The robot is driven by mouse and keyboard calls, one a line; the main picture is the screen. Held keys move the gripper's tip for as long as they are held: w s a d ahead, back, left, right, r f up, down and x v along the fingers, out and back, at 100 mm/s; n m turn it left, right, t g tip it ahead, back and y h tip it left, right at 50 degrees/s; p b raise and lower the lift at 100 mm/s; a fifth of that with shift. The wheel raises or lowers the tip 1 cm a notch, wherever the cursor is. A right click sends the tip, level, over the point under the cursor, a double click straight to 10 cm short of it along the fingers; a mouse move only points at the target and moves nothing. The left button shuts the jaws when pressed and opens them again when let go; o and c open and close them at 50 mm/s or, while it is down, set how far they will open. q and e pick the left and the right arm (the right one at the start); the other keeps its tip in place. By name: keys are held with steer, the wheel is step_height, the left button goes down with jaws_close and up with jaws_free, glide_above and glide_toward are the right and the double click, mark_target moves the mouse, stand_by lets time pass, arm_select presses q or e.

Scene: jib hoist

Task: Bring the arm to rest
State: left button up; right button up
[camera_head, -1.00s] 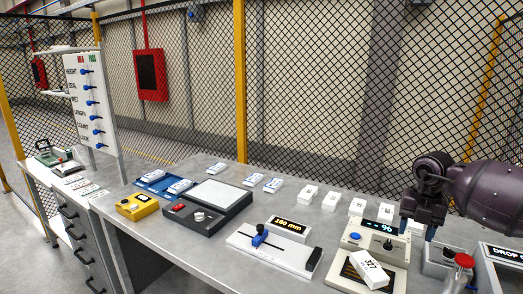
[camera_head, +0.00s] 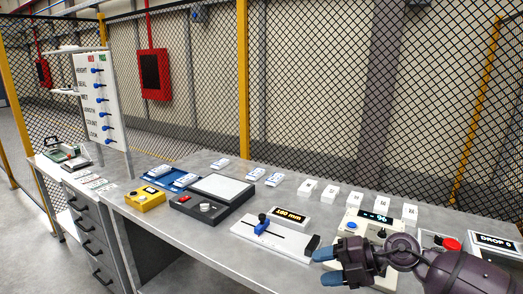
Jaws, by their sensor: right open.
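My right arm (camera_head: 465,272) comes in from the right over the front right of the grey bench (camera_head: 170,222). My right gripper (camera_head: 326,266) points left with its two blue-tipped fingers apart and nothing between them. It is just right of the white length gauge (camera_head: 270,240) with the blue slider. Behind it is a beige counter device (camera_head: 352,228) reading 96, whose lower part my gripper and arm hide. My left gripper is not in view.
A black-framed scale (camera_head: 212,200), a yellow box (camera_head: 146,200) and a blue tray (camera_head: 160,184) stand on the left of the bench. Several white boxes (camera_head: 330,193) line the back. A red button (camera_head: 452,244) and a DROP sign (camera_head: 494,242) are beside my arm.

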step_height(320, 180, up, 4)
steer(key=s+a+m+t+y, duration=0.1)
steer(key=s+m+t+y, duration=0.15)
steer(key=m+t, duration=0.85)
steer(key=s+d+f+m+g+h, duration=0.3)
steer(key=s+d+f+m+h, duration=1.05)
steer(key=m+h, duration=0.45)
steer(key=s+f+m+g+y, duration=0.3)
steer(key=s+g, duration=0.5)
steer(key=s, duration=0.8)
steer(key=w+f+n+t, duration=0.1)
steer(key=w+f+t, duration=0.6)
steer(key=f, duration=0.4)
steer(key=shift+w+d+f+n+t, duration=0.15)
steer(key=shift+w+d+n+t, duration=0.2)
steer(key=shift+t, duration=0.35)
steer(key=shift+s, duration=0.1)
